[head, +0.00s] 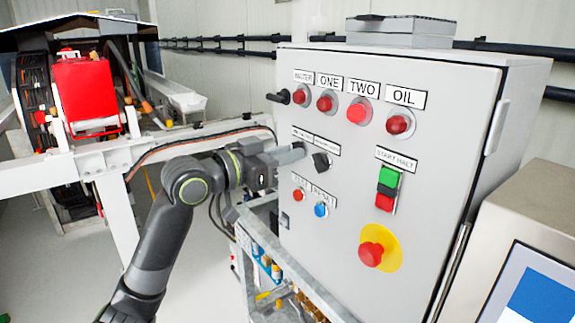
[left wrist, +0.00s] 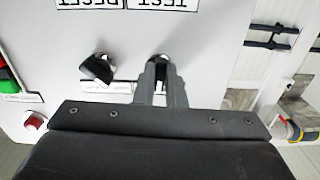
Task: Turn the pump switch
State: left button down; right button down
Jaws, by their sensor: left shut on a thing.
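The grey control cabinet (head: 340,225) fills the middle of the head view. Two black rotary switches sit side by side under a white label strip. The right one (head: 321,162) is free; it also shows in the left wrist view (left wrist: 98,68). My left gripper (head: 297,152) is at the left switch (left wrist: 158,62), mostly hidden by the fingers. In the left wrist view, my fingers (left wrist: 160,78) are shut on this left switch, one on each side. That view shows the labels upside down. My right gripper is not in view.
Red lamps (head: 357,111) line the top of the cabinet. A green-and-red start/halt button (head: 388,186), a red emergency stop (head: 371,254) and a blue button (head: 321,210) are nearby. A metal frame with fittings (head: 275,270) stands below. Red pump machinery (head: 84,90) is at left.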

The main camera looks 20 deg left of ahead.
pick_arm(q)
jog(key=shift+m+b, duration=2.45)
jog(key=shift+m, duration=1.65)
jog(key=c, duration=1.5)
grip_release()
jog(key=shift+a, duration=0.15)
